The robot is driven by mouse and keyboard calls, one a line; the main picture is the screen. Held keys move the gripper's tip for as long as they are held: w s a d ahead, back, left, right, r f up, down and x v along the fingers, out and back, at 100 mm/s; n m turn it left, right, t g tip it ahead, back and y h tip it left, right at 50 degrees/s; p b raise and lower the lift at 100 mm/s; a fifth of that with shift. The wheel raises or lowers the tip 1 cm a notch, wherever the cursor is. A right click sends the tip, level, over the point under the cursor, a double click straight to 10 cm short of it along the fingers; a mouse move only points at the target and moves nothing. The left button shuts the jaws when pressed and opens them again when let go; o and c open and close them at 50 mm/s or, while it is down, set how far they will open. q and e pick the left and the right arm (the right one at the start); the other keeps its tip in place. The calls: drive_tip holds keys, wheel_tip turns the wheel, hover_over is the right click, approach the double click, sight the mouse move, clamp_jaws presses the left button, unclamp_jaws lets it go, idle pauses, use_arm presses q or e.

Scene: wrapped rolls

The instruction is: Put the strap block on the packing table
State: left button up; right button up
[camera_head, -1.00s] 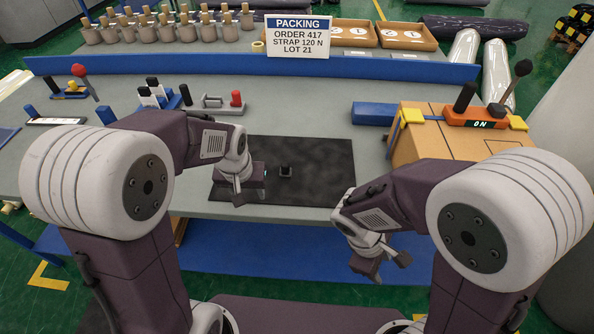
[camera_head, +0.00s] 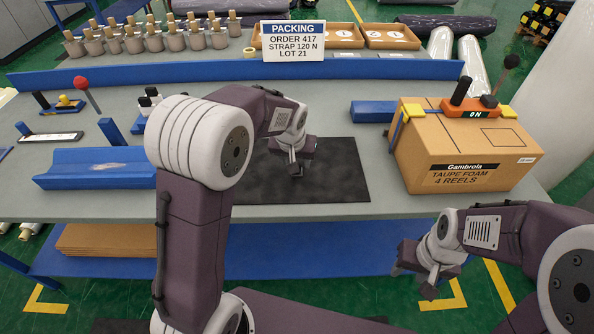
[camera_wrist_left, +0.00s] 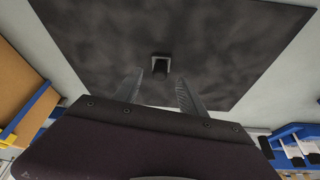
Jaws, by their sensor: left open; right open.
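The strap block (camera_wrist_left: 160,66) is a small dark block with a lighter rim. It lies on a dark mat (camera_head: 340,180) on the grey packing table (camera_head: 400,207). My left gripper (camera_head: 296,172) is over the mat and hides the block in the head view. In the left wrist view the fingers of my left gripper (camera_wrist_left: 158,90) are spread and empty, with the block just beyond their tips, roughly centred between them. I cannot tell how high the tips are. My right gripper (camera_head: 430,288) is open and empty, low in front of the table's edge.
A taupe foam carton (camera_head: 465,155) stands right of the mat, with an orange strapping tool (camera_head: 470,107) on top. A blue trough (camera_head: 95,168) lies at left. A blue rail (camera_head: 230,68) and a packing sign (camera_head: 293,41) stand behind. Bare table lies between mat and carton.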

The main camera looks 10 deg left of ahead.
use_arm(q)
drive_tip(key=x, duration=0.4)
drive_tip(key=shift+w+f, duration=0.15)
drive_tip(key=shift+f, duration=0.15)
drive_tip(key=shift+r, duration=0.1)
drive_tip(key=shift+c, duration=0.7)
clamp_jaws()
drive_tip(key=shift+r, duration=0.5)
wheel_tip(320, 180, up, 3)
drive_tip(key=shift+p, duration=0.3)
drive_tip(key=w+d+r+p, duration=0.1)
drive_tip(key=d+r, duration=0.6)
drive_tip(key=d, duration=0.4)
drive_tip(key=shift+w+d+p, duration=0.25)
drive_tip(key=shift+w+p, duration=0.1)
drive_tip(key=shift+p, duration=0.05)
